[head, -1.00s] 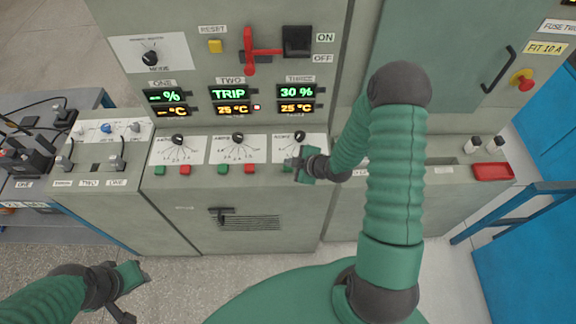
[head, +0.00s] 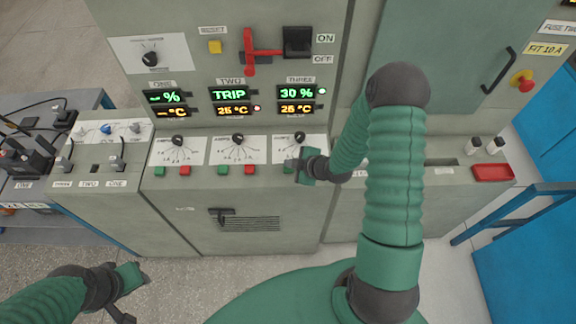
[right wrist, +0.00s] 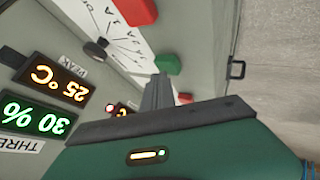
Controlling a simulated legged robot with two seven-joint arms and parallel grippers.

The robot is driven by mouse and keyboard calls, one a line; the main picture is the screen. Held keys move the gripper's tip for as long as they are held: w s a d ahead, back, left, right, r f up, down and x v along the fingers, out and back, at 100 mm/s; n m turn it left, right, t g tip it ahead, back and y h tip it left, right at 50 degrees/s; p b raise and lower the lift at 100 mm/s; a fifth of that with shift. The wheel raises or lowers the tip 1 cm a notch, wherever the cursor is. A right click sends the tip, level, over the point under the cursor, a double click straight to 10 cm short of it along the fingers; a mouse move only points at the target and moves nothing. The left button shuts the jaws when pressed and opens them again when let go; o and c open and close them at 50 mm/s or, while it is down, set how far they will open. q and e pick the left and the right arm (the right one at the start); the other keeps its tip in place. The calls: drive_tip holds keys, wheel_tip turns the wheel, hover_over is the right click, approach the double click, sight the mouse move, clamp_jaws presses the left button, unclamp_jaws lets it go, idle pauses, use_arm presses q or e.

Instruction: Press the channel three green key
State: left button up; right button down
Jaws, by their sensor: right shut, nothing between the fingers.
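The channel three green key (right wrist: 168,63) sits below the channel three dial (head: 300,137), which also shows in the right wrist view (right wrist: 95,50). My right gripper (head: 291,165) is shut and empty, with its tips at the green key. In the right wrist view its fingertips (right wrist: 159,82) reach the key's edge; I cannot tell whether they touch it. The channel three red key (right wrist: 140,12) is just beside the green one. The channel three display (head: 296,91) reads 30 % and 25 °C. My left gripper (head: 128,292) hangs at the lower left, away from the panel; its opening is unclear.
Channel two has a green key (head: 222,169) and a red key (head: 250,169) to the left. Channel one's green key (head: 160,171) and red key (head: 185,170) are further left. A red lever (head: 249,52) stands out above the displays.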

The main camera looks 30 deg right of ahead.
drive_tip(key=shift+r, duration=0.55)
drive_tip(key=shift+r+p, duration=0.1)
drive_tip(key=shift+p, duration=0.25)
wheel_tip(320, 180, up, 5)
drive_tip(key=p, duration=0.4)
